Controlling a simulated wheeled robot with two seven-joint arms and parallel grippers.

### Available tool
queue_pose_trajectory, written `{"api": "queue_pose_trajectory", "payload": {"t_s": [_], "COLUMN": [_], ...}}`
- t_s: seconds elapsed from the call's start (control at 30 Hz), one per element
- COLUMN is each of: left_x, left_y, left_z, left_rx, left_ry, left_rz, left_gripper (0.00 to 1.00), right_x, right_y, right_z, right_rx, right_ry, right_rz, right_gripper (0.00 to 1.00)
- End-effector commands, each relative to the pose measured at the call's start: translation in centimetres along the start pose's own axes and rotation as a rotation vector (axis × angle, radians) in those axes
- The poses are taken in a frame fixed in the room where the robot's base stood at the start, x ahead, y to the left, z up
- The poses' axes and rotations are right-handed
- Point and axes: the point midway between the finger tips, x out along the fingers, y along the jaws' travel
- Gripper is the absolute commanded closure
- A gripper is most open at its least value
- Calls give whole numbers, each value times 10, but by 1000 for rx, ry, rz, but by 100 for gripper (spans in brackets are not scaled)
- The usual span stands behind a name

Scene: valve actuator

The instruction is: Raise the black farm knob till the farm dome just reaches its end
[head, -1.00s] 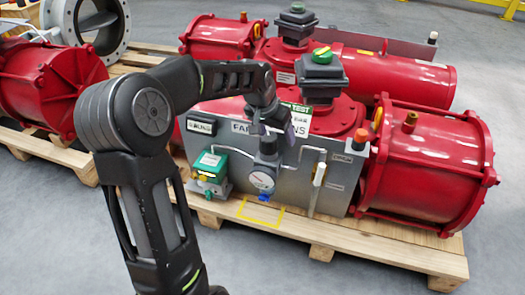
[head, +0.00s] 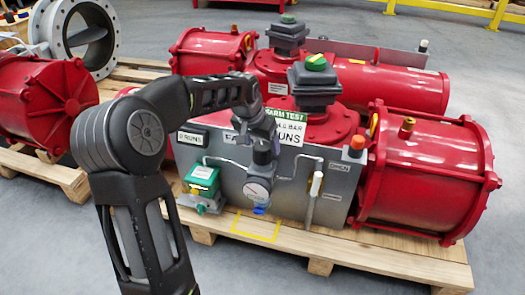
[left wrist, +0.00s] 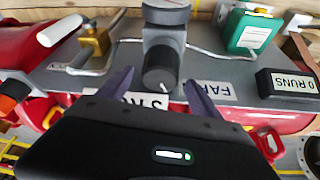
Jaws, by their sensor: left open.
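The black knob (left wrist: 160,75) shows in the left wrist view, on the end of a grey regulator body (left wrist: 164,40) on the control panel. In the head view the regulator (head: 263,158) stands above a round gauge (head: 258,189), with its top partly hidden by my gripper. My left gripper (left wrist: 158,84) is open, one purple-grey finger on each side of the knob. I cannot tell whether the fingers touch it. A green and yellow dome (head: 317,61) tops the nearer black box (head: 316,84). Which dome is the farm dome is not readable. My right gripper is not in view.
The grey panel (head: 330,208) carries a green valve (head: 204,178), thin pipes and a white-handled lever (head: 316,184). The grey floor in front is clear.

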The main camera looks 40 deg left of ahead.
Motion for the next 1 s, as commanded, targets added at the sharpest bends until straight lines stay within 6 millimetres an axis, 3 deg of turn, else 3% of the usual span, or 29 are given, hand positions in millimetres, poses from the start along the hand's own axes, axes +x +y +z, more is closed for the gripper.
{"api": "queue_pose_trajectory", "payload": {"t_s": [0.03,0.2,0.5,1.0], "left_x": [11,24,25,25], "left_y": [0,0,0,0], "left_z": [1,0,0,0], "left_rx": [-1,0,0,0], "left_ry": [0,0,1,1], "left_rz": [1,0,0,0], "left_gripper": [25,25,25,66], "right_x": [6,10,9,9], "right_y": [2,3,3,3], "right_z": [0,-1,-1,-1], "right_rx": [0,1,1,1], "right_ry": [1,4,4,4], "right_rz": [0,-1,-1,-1], "right_gripper": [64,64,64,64]}}
